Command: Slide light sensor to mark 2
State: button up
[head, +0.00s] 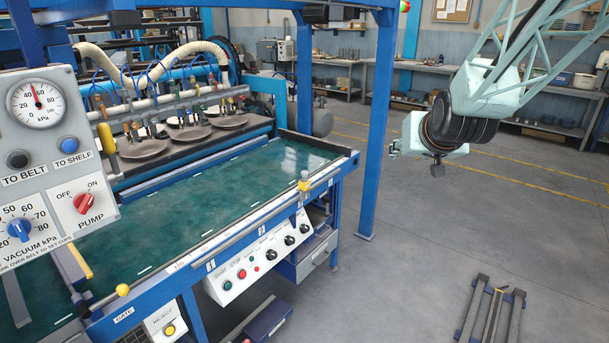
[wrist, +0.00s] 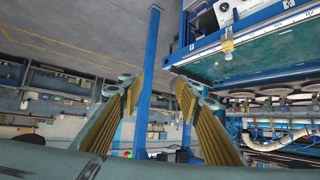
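A small yellow-topped fitting (head: 304,182), which looks like the light sensor, stands on the front rail (head: 240,225) of the green belt table, near its right end. The rail carries small white mark plates; their numbers are too small to read surely. The fitting also shows in the wrist view (wrist: 228,45), to the right of my fingers. My gripper (wrist: 160,92) is open and empty, its two ribbed fingers well apart. In the head view my arm's end hangs in free air right of the table, clear of the rail and the fitting.
A blue post (head: 378,120) stands between my arm and the table's far right corner. A vacuum panel (head: 45,150) is at the left. A button box (head: 262,262) sits below the rail. The floor at right is mostly clear.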

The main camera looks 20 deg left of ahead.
jog(key=w+a+f+t+y, duration=0.1)
jog(key=w+a+f, duration=0.4)
jog(key=w+a, duration=0.35)
jog(key=n+t+y+p, duration=0.2)
jog(key=n+t+y, duration=0.1)
jog(key=t+y, duration=0.15)
send_near(305, 175)
jog(key=shift+r+g+v, duration=0.2)
jog(key=shift+g+v, duration=0.05)
jog(key=shift+v, duration=0.9)
jog(key=shift+d, duration=0.1)
jog(key=shift+w, duration=0.15)
jog(key=shift+b+x, duration=1.3)
jog(key=shift+x, duration=5.5)
